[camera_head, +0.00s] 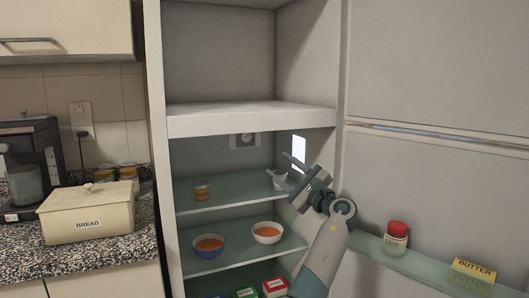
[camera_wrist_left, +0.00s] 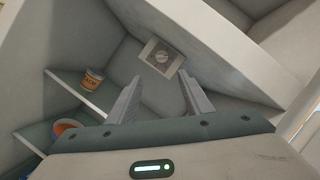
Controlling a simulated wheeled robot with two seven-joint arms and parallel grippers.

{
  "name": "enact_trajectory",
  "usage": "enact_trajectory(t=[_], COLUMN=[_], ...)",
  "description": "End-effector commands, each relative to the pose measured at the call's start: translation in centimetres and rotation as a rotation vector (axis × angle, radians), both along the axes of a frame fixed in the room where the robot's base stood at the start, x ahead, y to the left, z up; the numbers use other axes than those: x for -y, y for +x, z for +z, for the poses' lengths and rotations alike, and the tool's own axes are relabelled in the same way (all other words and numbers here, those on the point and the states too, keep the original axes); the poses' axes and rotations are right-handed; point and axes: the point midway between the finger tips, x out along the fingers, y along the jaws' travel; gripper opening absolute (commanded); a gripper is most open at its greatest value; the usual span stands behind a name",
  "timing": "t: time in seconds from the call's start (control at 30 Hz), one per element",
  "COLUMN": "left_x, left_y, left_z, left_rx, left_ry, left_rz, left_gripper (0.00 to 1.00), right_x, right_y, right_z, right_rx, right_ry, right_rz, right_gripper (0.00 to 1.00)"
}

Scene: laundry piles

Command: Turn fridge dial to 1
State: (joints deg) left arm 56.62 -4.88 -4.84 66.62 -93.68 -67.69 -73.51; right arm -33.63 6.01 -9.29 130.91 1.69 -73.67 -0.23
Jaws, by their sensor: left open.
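The fridge dial (camera_head: 245,140) is a round knob on a pale square plate on the back wall of the fridge, above the upper glass shelf. In the left wrist view the dial (camera_wrist_left: 162,56) shows just beyond the fingertips, between them. My left gripper (camera_head: 281,176) is inside the fridge, to the right of and below the dial in the head view. Its two fingers (camera_wrist_left: 160,77) are spread apart with nothing between them, and they appear apart from the dial. The dial's number marks are too small to read. My right gripper is not in view.
A small jar (camera_head: 202,190) stands on the upper shelf (camera_head: 232,190). A blue bowl (camera_head: 209,245) and a white bowl (camera_head: 267,233) sit below. The open door at right holds a red-lidded jar (camera_head: 396,238) and butter (camera_head: 473,271). A bread box (camera_head: 88,212) is on the counter.

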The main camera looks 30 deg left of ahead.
Motion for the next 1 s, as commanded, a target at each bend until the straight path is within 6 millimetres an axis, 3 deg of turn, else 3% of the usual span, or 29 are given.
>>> enact_trajectory(t=[0.17,0.5,0.7,1.0], left_x=[-2.4,-6.9,-7.5,-6.5], left_y=[-0.5,-3.0,-5.2,-7.7], left_z=[-0.2,-0.6,0.2,1.1], left_rx=[0.137,0.584,0.832,1.044], left_ry=[-0.085,-0.393,-0.620,-0.892], left_rz=[-0.088,-0.407,-0.616,-0.818], left_gripper=[0.46,0.46,0.46,0.46], right_x=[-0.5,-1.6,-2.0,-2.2], right_y=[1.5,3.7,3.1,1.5], right_z=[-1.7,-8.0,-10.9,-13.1], right_rx=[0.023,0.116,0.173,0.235], right_ry=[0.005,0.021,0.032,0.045], right_rz=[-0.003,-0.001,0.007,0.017], right_gripper=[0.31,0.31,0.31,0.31])
